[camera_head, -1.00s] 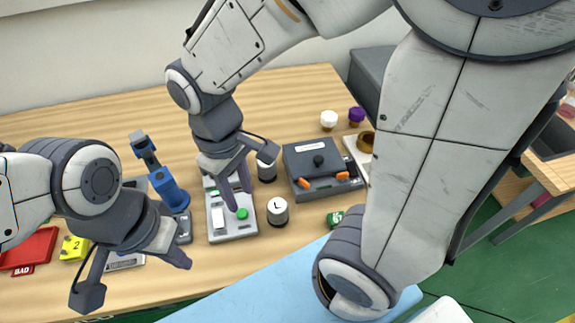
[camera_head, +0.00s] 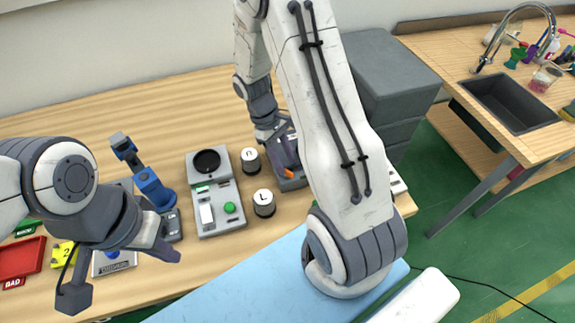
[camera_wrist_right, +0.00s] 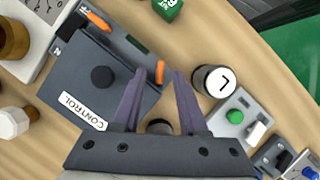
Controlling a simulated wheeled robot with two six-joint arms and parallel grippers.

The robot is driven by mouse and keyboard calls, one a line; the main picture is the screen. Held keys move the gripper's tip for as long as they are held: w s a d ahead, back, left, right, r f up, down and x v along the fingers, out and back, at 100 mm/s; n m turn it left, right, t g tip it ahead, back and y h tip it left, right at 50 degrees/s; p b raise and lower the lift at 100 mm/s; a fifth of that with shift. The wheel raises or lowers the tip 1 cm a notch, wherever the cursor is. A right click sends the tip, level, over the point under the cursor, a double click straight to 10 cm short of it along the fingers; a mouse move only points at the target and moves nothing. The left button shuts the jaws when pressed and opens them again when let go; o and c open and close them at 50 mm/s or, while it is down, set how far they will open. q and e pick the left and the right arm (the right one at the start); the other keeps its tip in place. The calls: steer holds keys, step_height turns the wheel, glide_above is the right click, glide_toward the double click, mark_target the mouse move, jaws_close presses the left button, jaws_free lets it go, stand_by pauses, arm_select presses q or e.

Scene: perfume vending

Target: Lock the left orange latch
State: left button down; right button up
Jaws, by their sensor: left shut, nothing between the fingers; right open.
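A dark grey control box (camera_head: 291,184) with a black knob stands on the table, partly hidden by my right arm in the head view. Its left orange latch (camera_head: 288,172) shows beside the gripper. In the right wrist view this latch (camera_wrist_right: 160,72) appears between the fingertips; I cannot tell whether they touch it. The other orange latch (camera_wrist_right: 97,20) is farther left there and hidden in the head view. My right gripper (camera_wrist_right: 160,75) is open over the box's edge. My left gripper (camera_head: 120,275) is shut and empty, low at the table's front left.
A white canister marked L (camera_head: 263,203) and another canister (camera_head: 250,160) stand left of the box. A grey panel with a green button (camera_head: 230,208) is beside them. A blue device (camera_head: 155,190) and red tray (camera_head: 22,268) are farther left. The table's back left is clear.

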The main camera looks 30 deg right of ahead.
mark_target(288, 175)
steer(key=shift+x, duration=1.4)
jaws_close()
steer(key=shift+m, duration=0.3)
steer(key=shift+r+m+y+p, duration=0.1)
steer(key=shift+m+y+p, duration=0.5)
steer(key=shift+m, duration=0.6)
steer(key=shift+w+m+y+p, duration=0.1)
steer(key=shift+m+y+p, duration=0.45)
steer(key=shift+m, duration=1.35)
steer(key=shift+y, duration=0.25)
